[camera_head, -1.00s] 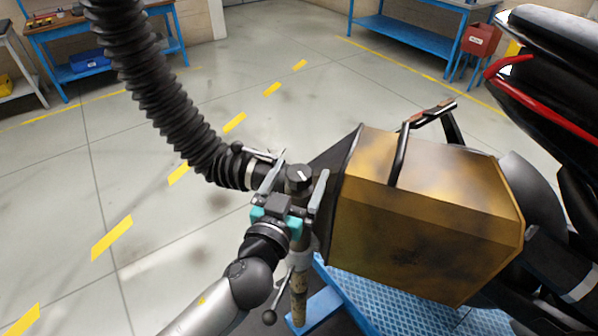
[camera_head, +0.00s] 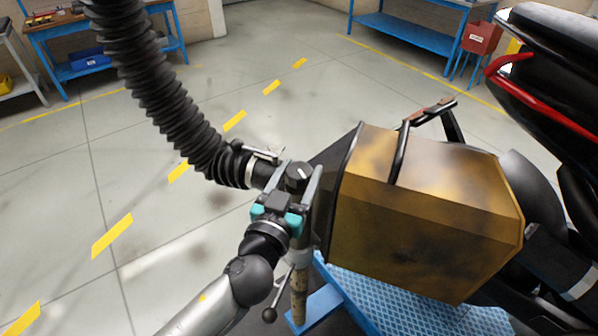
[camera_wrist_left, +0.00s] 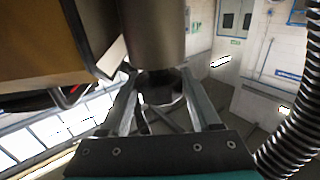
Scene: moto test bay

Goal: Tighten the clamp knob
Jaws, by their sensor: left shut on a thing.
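The clamp knob (camera_head: 299,174) is black with a white mark on its top. It sits at the upper end of an upright stand (camera_head: 299,297), by the end of a black ribbed hose (camera_head: 180,110). My left gripper (camera_head: 297,178) is shut on the knob, one finger on each side of it. In the left wrist view a dark round part (camera_wrist_left: 158,88) shows between the fingers (camera_wrist_left: 160,95), under a wide grey cylinder (camera_wrist_left: 152,35). The contact itself is partly hidden. My right gripper is not in view.
A motorcycle's brown-gold box (camera_head: 430,220) stands close to the right of the gripper. A lever with a ball end (camera_head: 269,315) juts from the stand below. A blue platform (camera_head: 380,302) lies under the box. The floor at left is open.

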